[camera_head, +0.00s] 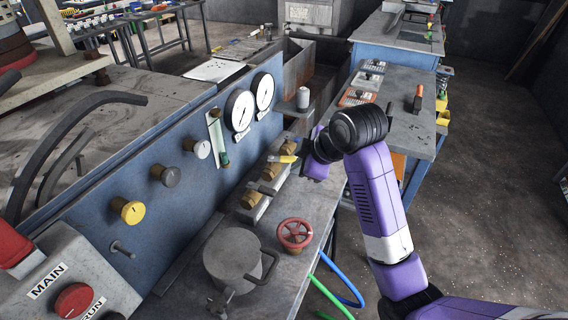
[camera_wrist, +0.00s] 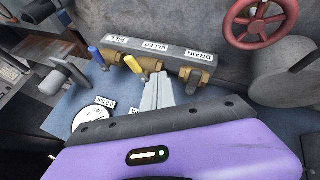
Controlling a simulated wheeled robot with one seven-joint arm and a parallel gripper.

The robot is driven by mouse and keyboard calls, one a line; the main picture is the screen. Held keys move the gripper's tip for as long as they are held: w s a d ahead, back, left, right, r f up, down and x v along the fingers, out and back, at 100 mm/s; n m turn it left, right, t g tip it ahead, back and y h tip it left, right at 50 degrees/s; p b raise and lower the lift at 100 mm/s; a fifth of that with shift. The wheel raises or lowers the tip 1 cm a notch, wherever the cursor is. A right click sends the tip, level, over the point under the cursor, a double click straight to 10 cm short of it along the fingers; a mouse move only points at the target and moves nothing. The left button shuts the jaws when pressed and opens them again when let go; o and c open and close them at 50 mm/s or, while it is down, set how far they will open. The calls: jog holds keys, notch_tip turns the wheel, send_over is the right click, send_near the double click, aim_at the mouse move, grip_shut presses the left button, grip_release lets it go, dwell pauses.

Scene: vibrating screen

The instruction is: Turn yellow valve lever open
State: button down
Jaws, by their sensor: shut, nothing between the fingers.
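The yellow valve lever (camera_wrist: 133,64) sits on the middle brass valve of a grey manifold (camera_wrist: 160,52), below the BLEED label. In the head view the yellow lever (camera_head: 284,159) sticks out toward my wrist. My gripper (camera_wrist: 160,80) is shut and empty, its fingertips just right of the yellow lever and close to the middle valve. I cannot tell whether they touch. In the head view my fingers are hidden behind my purple wrist. A blue lever (camera_wrist: 97,55) is on the FILL valve to the left. The brass DRAIN valve (camera_wrist: 196,76) is to the right.
A red handwheel (camera_head: 294,234) and a grey round-lidded vessel (camera_head: 232,258) stand on the bench near the manifold. A blue panel with two gauges (camera_head: 240,110) and several knobs rises behind it. Open floor (camera_head: 500,190) lies to the right.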

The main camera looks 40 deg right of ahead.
aim_at(291, 157)
jog(key=w+d+f, duration=0.3)
jog(key=w+f, duration=0.2)
jog(key=w, duration=0.1)
jog(key=shift+w+d+f+p, duration=0.3)
jog(key=shift+w+d+p, duration=0.1)
jog(key=shift+d+n+y, duration=0.4)
jog(key=shift+n+y, duration=0.1)
jog(key=shift+n, duration=0.1)
jog(key=d+n+y+b, duration=0.1)
jog(key=w+n+y, duration=0.1)
jog(key=n, duration=0.1)
jog(key=d+n+y+b, duration=0.1)
jog(key=n, duration=0.1)
jog(key=shift+w+d+f+g+b, duration=0.1)
jog(key=shift+w+d+g+b, duration=0.15)
jog(key=shift+d+g+b, duration=0.1)
jog(key=shift+w+d+b, duration=0.5)
jog(key=shift+w+b, duration=0.05)
jog(key=shift+w, duration=0.25)
jog(key=shift+w+d+b, duration=0.5)
jog(key=shift+w, duration=0.3)
jog(key=shift+w+r, duration=0.15)
jog(key=shift+r, duration=0.1)
